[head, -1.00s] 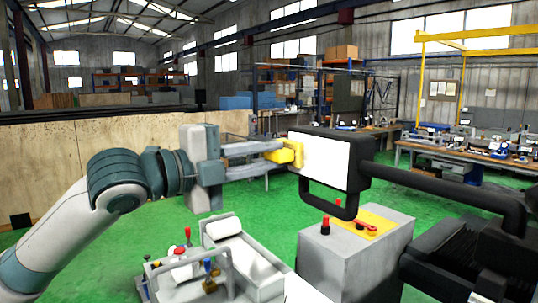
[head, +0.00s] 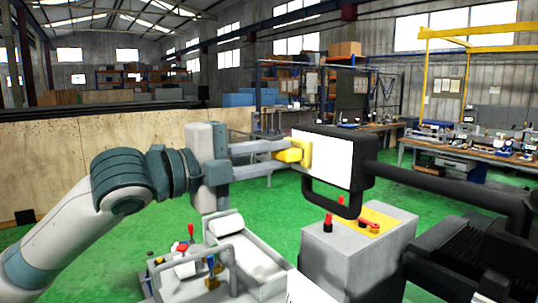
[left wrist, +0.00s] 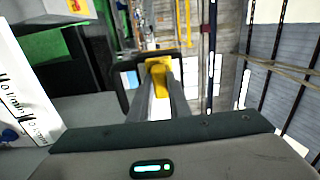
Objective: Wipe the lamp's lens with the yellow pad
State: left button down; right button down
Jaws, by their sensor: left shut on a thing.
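The lamp (head: 366,170) is a black-framed box with a white lens (head: 335,163), held on a thick black arm. The yellow pad (head: 306,151) is upright at the left part of the lens and looks to be against it; exact contact is hard to tell. My left gripper (head: 284,155) is shut on the pad's yellow grip block, left of the lamp. The left wrist view shows the pad (left wrist: 158,74) at the end of the fingers, with the lamp's dark frame around it. My right gripper is not in view.
Below the lamp stands a grey cabinet (head: 340,255) with red knobs and a yellow panel. A grey tray-like machine part (head: 255,258) with coloured levers is under my left arm. The lamp's black arm (head: 450,187) runs to the right. Workbenches (head: 470,150) stand behind.

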pick_arm(q)
jog(key=shift+s+d, duration=0.75)
jog(key=shift+s, duration=0.35)
jog(key=shift+d, duration=0.1)
jog(key=shift+s+d, duration=0.55)
jog(key=shift+s, duration=0.3)
jog(key=shift+s+d, duration=0.5)
jog(key=shift+s, duration=0.35)
jog(key=shift+s, duration=0.1)
jog(key=shift+s+d+b, duration=0.25)
jog(key=shift+s+d, duration=0.3)
jog(key=shift+s, duration=0.25)
jog(key=shift+s+d+b, duration=0.2)
jog(key=shift+s+d, duration=0.35)
jog(key=shift+s, duration=0.2)
jog(key=shift+w, duration=0.1)
jog(key=shift+w+a+p, duration=0.25)
jog(key=shift+w+a, duration=0.3)
jog(key=shift+w, duration=0.25)
jog(key=shift+w+a+p, duration=0.2)
jog(key=shift+w+a, duration=0.35)
jog(key=shift+w, duration=0.25)
